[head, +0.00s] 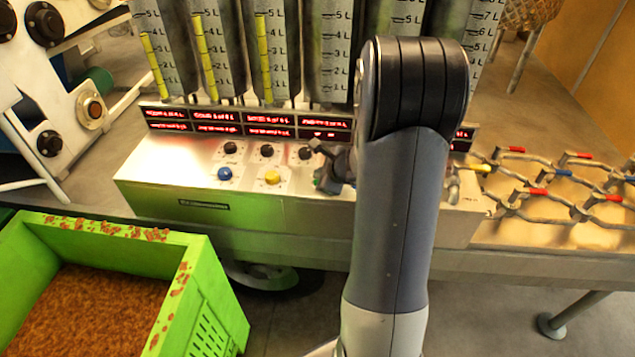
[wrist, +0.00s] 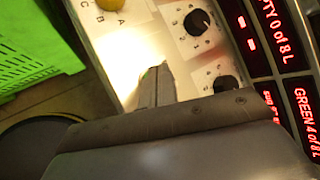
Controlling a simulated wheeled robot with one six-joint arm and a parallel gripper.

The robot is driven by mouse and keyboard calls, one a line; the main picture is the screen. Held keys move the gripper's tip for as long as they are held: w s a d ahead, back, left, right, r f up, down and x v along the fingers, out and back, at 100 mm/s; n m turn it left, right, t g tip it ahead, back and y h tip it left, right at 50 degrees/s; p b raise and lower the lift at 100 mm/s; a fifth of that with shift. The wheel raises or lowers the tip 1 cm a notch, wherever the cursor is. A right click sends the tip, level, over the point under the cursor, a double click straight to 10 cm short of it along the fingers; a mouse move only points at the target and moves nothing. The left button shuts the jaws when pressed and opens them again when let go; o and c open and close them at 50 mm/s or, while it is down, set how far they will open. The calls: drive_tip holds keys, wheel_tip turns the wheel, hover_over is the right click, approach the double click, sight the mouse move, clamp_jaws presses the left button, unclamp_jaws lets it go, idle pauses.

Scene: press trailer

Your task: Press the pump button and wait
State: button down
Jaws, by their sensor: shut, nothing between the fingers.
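The metal control box (head: 150,180) carries a blue button (head: 225,173), a yellow button (head: 272,177) and a small green patch (head: 317,181) beside my gripper, perhaps a third button mostly hidden. Black knobs (head: 267,151) sit in a row above the buttons. My gripper (head: 330,170) is shut and empty, low over the right part of the panel, right of the yellow button. In the wrist view my gripper's narrow fingers (wrist: 155,80) point at the panel, below the yellow button (wrist: 108,4) and beside black knobs (wrist: 197,22). I cannot tell whether the fingertips touch anything.
Red displays (head: 217,122) line the box's back; one reads GREEN 4 of 8 L (wrist: 305,125) in the wrist view. Tall marked tanks (head: 265,50) stand behind. A green crate (head: 205,285) is front left, and a metal lattice (head: 560,185) lies right. My arm hides the box's right part.

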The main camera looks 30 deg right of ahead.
drive_tip(key=shift+f+b, duration=0.4)
drive_tip(key=shift+f+b, duration=0.35)
drive_tip(key=shift+b, duration=0.1)
idle(0.6)
drive_tip(key=shift+r, duration=0.1)
drive_tip(key=shift+r+p, duration=0.65)
drive_tip(key=shift+r, duration=0.1)
drive_tip(key=shift+r+p, duration=2.1)
drive_tip(key=shift+r, duration=0.4)
wheel_tip(320, 180, up, 10)
drive_tip(key=p, duration=0.8)
